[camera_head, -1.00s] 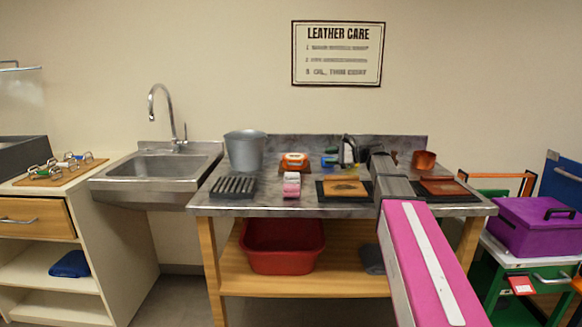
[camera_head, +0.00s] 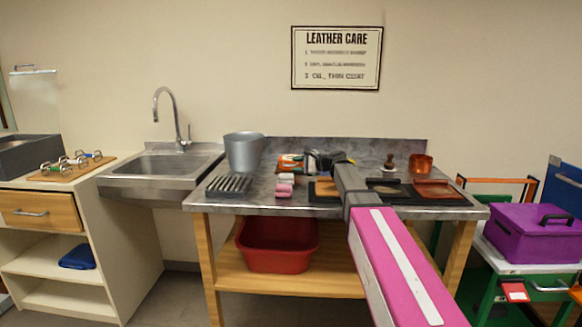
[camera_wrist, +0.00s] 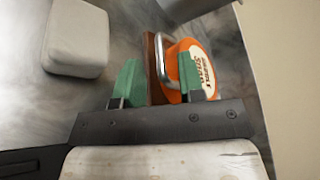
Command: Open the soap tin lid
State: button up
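The soap tin (camera_head: 288,161) is orange with a white label and sits toward the back of the metal bench. It also shows in the wrist view (camera_wrist: 205,62), with a curved metal bar on its side and an upright brown slab (camera_wrist: 152,62) beside it. My gripper (camera_head: 308,162) is at the tin's right side in the head view. In the wrist view my gripper's (camera_wrist: 158,82) green fingertips are apart. The brown slab and part of the metal bar show between them, and the right finger covers part of the tin. I cannot tell whether the fingers touch anything.
A pale block (camera_wrist: 77,38) is near the left finger in the wrist view. A copper cup (camera_head: 421,164) stands at the right.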

jog(key=shift+x, duration=1.5)
grip_shut()
